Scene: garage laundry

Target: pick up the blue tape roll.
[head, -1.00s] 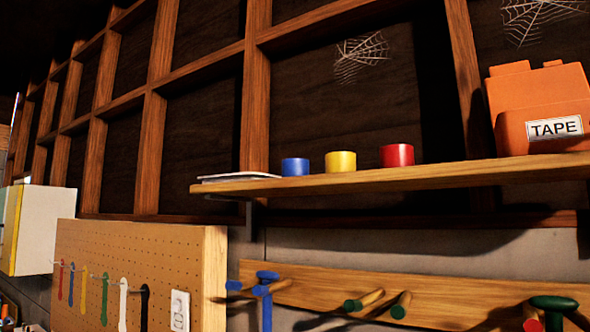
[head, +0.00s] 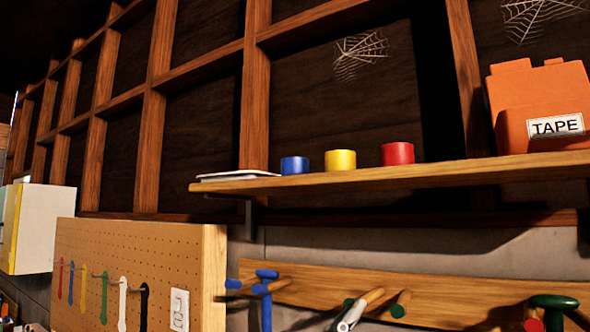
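The blue tape roll (head: 294,166) stands on the wooden wall shelf (head: 420,177), at the left of a row of three rolls. A yellow tape roll (head: 340,160) and a red tape roll (head: 397,154) stand to its right, with gaps between them. A light grey and dark shape, which looks like the tip of my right gripper (head: 350,315), shows at the bottom edge, well below the shelf. Too little of it shows to tell open from shut. My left gripper is out of view. Nothing touches the blue roll.
A flat white item (head: 236,175) lies just left of the blue roll. An orange bin labelled TAPE (head: 510,100) stands at the shelf's right. Below are a peg rail (head: 450,296) with tools and a pegboard (head: 200,245). Space above the rolls is clear.

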